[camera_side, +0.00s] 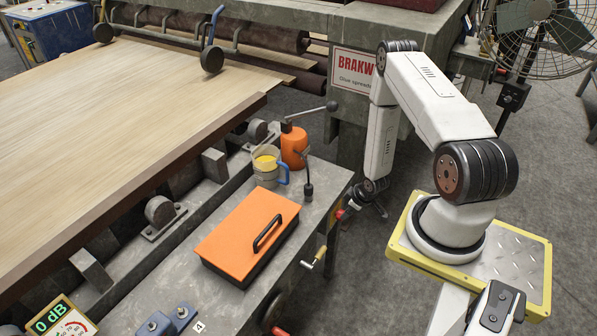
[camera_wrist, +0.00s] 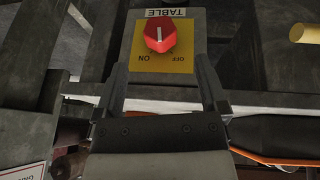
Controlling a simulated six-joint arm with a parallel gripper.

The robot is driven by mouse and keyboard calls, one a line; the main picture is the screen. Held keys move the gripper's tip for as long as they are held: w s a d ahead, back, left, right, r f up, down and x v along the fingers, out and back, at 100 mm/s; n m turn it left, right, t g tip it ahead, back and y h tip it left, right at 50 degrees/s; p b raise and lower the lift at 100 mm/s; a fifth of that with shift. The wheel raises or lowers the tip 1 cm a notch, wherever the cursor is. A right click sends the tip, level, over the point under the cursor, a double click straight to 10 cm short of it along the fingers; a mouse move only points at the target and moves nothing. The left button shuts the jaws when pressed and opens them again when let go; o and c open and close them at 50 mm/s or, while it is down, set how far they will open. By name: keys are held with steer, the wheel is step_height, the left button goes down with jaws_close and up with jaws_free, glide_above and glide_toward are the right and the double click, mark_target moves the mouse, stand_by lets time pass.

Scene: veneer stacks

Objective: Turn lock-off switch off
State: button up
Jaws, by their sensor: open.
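The lock-off switch is a red knob (camera_wrist: 159,36) on a yellow plate (camera_wrist: 185,61) in the wrist view. A white line on the knob runs nearly up and down in the picture. The upside-down labels show ON at lower left, OFF at lower right and TABLE above. My gripper (camera_wrist: 161,66) is open, one finger on either side of the plate's lower part, with nothing held. I cannot tell whether the fingers touch anything. In the side view my gripper (camera_side: 356,207) is low beside the table's right end, by a small red part (camera_side: 341,214).
The grey workbench (camera_side: 225,305) carries an orange-lidded box (camera_side: 235,232), a mug (camera_side: 266,172) and an orange can (camera_side: 294,147). A brass crank handle (camera_side: 314,260) sticks out of its side. A fan (camera_side: 535,35) stands at top right. Floor shows between bench and my base.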

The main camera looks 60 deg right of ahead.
steer(key=shift+x, duration=3.25)
jaws_close()
steer(key=shift+a+h, duration=0.15)
steer(key=shift+h, duration=1.05)
steer(key=shift+a+f+n+h, duration=0.1)
steer(key=shift+n+h, duration=0.3)
steer(key=shift+h, duration=0.2)
steer(key=shift+n+h, duration=0.3)
steer(key=shift+h, duration=1.4)
jaws_free()
